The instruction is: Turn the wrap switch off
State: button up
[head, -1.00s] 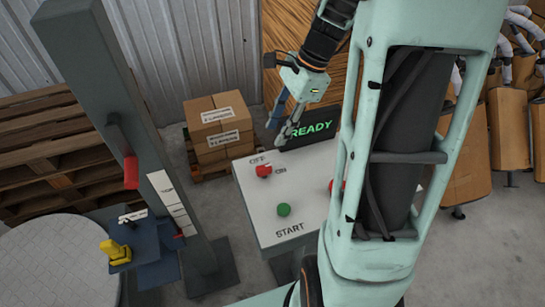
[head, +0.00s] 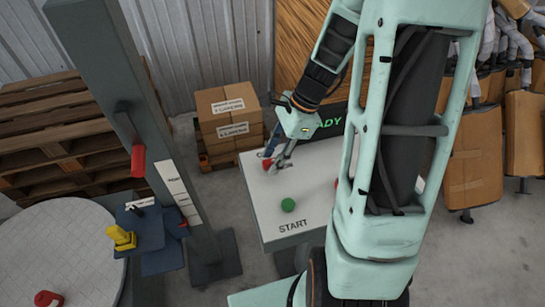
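The wrap switch is a red knob (head: 269,165) on the white top of the control panel (head: 258,210). My gripper (head: 273,159) reaches down over it from the back right. Its two fingers stand apart, with their tips right at the knob. I cannot tell whether they touch it. The gripper covers part of the knob and the OFF and ON labels, so the switch's position cannot be read.
A green START button (head: 288,205) sits nearer the front of the panel. A second red control (head: 337,183) is mostly behind my arm. A dark display (head: 333,122) shows green letters "ADY". A grey post (head: 130,110) stands left; cardboard boxes (head: 228,115) stand behind.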

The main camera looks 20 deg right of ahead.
jog(key=shift+a+f, duration=0.1)
jog(key=shift+f, duration=0.1)
grip_shut()
